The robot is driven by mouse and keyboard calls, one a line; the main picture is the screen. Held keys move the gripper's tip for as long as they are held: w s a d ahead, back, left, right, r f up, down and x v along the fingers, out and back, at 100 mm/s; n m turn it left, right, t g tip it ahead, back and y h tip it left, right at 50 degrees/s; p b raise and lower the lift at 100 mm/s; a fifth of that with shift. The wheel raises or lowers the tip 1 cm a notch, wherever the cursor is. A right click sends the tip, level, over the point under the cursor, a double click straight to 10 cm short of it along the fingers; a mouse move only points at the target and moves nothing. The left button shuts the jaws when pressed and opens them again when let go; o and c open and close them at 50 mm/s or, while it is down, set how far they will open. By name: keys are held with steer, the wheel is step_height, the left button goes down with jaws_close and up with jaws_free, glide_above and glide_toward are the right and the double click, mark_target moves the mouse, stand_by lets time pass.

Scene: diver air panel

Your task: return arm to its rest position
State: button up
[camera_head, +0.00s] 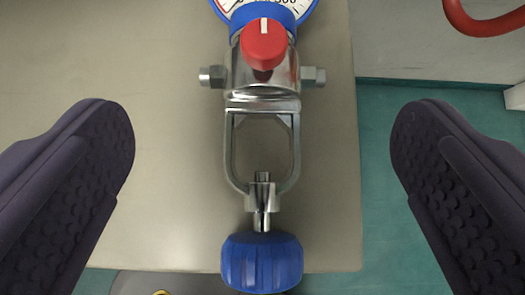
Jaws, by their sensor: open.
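My gripper (262,150) is open, with one dark finger at the left edge of the picture and the other at the right. Nothing is between the fingertips that they touch. Between and beyond them lies a metal valve with a yoke frame (229,150), apart from both fingers. A red knob (264,44) with a white mark sits at its upper end. A blue ribbed handwheel (262,262) is at its lower end. A blue-rimmed gauge (263,12) is cut off by the top edge.
A beige panel or table top (170,190) lies behind the valve and ends at its right and lower edges. A teal floor (390,240) shows beyond. A red curved hose or handle (480,25) is at the top right. A grey rounded thing with a yellow bit shows at the bottom.

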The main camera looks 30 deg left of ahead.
stand_by(0.4)
steer(key=w+d+r+m+t+h, duration=0.1)
steer(key=w+d+r+t+h, duration=0.15)
steer(key=w+r, duration=0.8)
steer(key=w+d+r+t+h, duration=0.1)
steer(key=w+d+r, duration=0.2)
steer(key=w+r, duration=0.75)
steer(key=w+d+r+m+t, duration=0.1)
steer(key=w+d+r+m, duration=0.15)
steer(key=r, duration=1.35)
steer(key=s+d+r+m+t+h, duration=0.1)
steer(key=s+r, duration=0.1)
steer(key=r, duration=0.9)
steer(key=s+r+m+t+h, duration=0.1)
steer(key=s+r, duration=0.1)
steer(key=r, duration=0.9)
steer(key=s+r, duration=0.7)
steer(key=r, duration=0.3)
steer(key=s+r+m+t, duration=0.1)
steer(key=s+r, duration=0.7)
steer(key=r, duration=0.1)
steer(key=shift+d+r, duration=0.25)
steer(key=shift+r, duration=0.1)
steer(key=shift+m, duration=0.25)
